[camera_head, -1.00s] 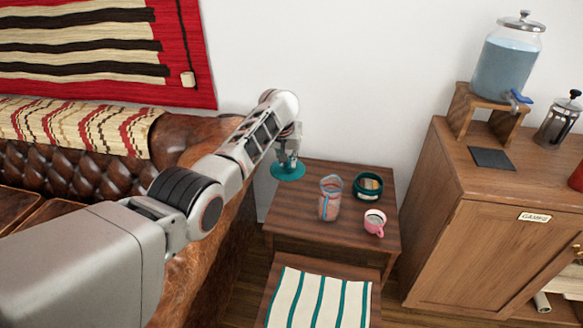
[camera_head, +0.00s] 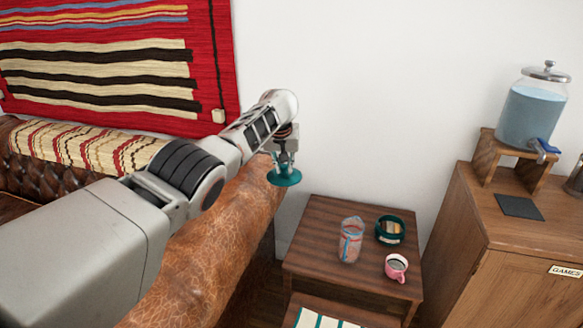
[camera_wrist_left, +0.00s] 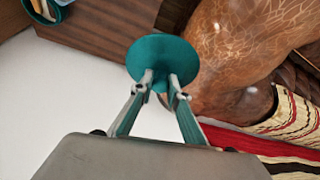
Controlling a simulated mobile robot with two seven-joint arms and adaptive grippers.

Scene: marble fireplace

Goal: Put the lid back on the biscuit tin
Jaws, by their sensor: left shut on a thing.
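My left gripper (camera_head: 284,165) is shut on the teal round lid (camera_head: 284,178), to the left of and above the small dark wooden table. The lid also shows in the left wrist view (camera_wrist_left: 162,57), between the fingertips (camera_wrist_left: 162,82). The teal biscuit tin (camera_head: 390,230) stands open at the back right of the table, with biscuits showing inside. In the left wrist view part of the tin (camera_wrist_left: 45,12) shows at the top left corner. The lid is well apart from the tin. My right gripper is not in view.
A leather sofa arm (camera_head: 215,245) is below my left arm. A wooden cabinet (camera_head: 500,255) with a drink dispenser (camera_head: 533,110) stands at right.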

